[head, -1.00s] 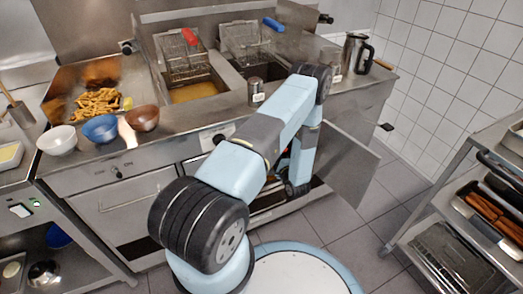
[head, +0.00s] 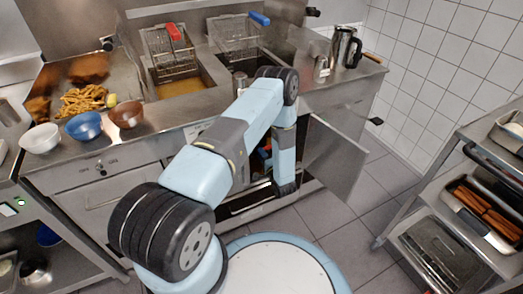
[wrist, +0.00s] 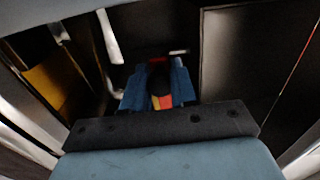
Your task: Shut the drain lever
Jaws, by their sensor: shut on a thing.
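My gripper (wrist: 158,92) is inside the open cabinet under the fryer, its blue fingers closed on a lever with red and yellow parts (wrist: 160,103). A dark round part sits between the fingers, and a thin pale-tipped rod shows just beyond them. The lever's full shape and its angle are hidden by the fingers and by shadow. In the head view, small blue and red bits (head: 266,149) show in the cabinet opening beside my forearm; I cannot separate fingers from lever there.
The cabinet door (head: 335,160) stands open to the right of my arm. Pale pipes (wrist: 108,38) and a yellowish panel (wrist: 48,84) lie left in the wrist view. Fryer baskets (head: 170,52) and bowls (head: 84,126) are above. A rack (head: 465,190) stands at right; floor between is clear.

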